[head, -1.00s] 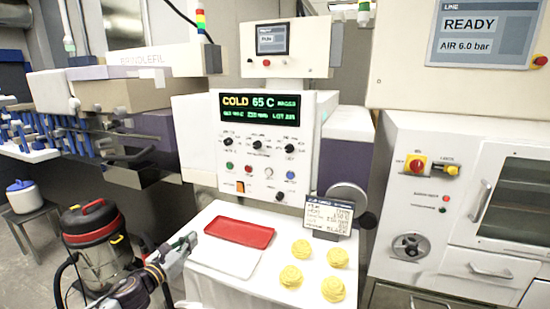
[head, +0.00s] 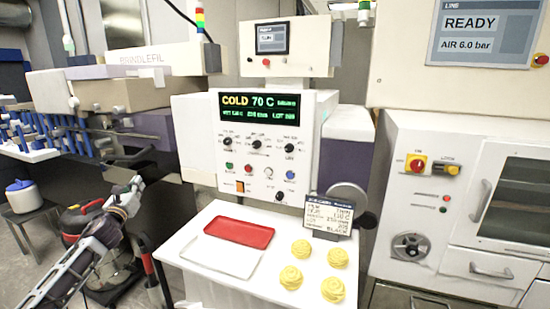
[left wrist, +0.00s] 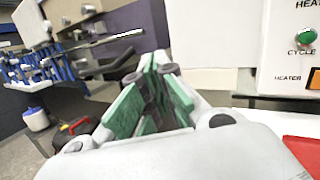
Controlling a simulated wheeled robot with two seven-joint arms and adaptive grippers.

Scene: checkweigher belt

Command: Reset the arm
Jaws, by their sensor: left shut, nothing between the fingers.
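My left gripper (head: 136,184) is at the left of the head view, raised in front of the vacuum cleaner and left of the white table. It is shut and empty. In the left wrist view its green-padded fingers (left wrist: 155,88) come together with nothing between them. My right gripper is not in view. The machine panel (head: 262,140) behind the table reads COLD 70 C.
The white table (head: 195,274) holds a red tray (head: 239,233), a pale tray, several yellow swirled pieces (head: 301,249) and a small sign (head: 329,215). A vacuum cleaner (head: 75,218) stands partly hidden behind my left arm. A conveyor with blue parts is at far left.

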